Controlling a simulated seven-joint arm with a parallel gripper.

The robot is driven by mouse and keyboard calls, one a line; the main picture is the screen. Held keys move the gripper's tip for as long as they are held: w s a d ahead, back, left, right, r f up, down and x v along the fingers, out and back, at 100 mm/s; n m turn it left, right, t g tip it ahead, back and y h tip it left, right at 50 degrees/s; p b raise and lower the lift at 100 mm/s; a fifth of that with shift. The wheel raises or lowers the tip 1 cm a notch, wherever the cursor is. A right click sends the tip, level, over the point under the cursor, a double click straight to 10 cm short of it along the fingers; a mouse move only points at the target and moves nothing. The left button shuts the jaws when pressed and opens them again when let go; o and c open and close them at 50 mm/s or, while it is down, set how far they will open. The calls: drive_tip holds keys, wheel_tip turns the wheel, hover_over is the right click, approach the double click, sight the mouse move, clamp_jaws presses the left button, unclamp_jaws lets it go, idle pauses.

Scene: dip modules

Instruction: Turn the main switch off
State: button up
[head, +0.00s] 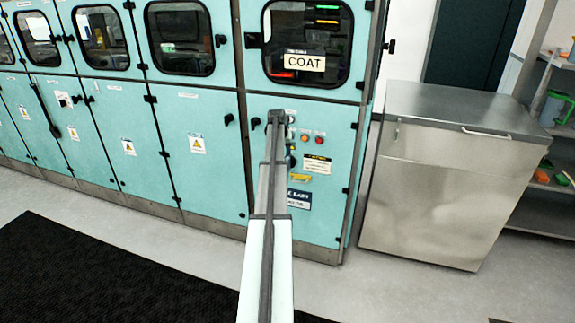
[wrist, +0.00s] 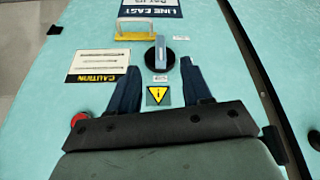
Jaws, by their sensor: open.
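The main switch is a round black knob with a grey-blue bar handle (wrist: 160,55), on the teal cabinet front. In the wrist view, which shows the panel upside down, the bar runs nearly up and down the picture. My gripper (wrist: 162,72) is open, its two dark blue fingers spread with nothing between them but panel and a yellow warning label. The fingertips lie just below the knob in the picture, one on each side of the bar's line. I cannot tell any contact or the distance to the panel. In the head view my arm hides the gripper and most of the switch.
Near the switch are a yellow pull handle (wrist: 137,30), a caution plate (wrist: 98,65) and a red button (wrist: 80,119). In the head view, more teal cabinets (head: 190,125) stand left and a steel cabinet (head: 430,180) stands right.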

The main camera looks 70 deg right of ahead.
drive_tip(key=d+f, duration=0.3)
drive_tip(key=f, duration=0.1)
drive_tip(key=d+f+m, duration=0.1)
drive_tip(key=d+f, duration=0.2)
drive_tip(key=f, duration=0.1)
drive_tip(key=d+f+m, duration=0.1)
drive_tip(key=d+f, duration=0.2)
drive_tip(key=f, duration=0.2)
drive_tip(key=shift+w, duration=0.35)
drive_tip(key=shift+r, duration=0.1)
clamp_jaws()
idle(0.4)
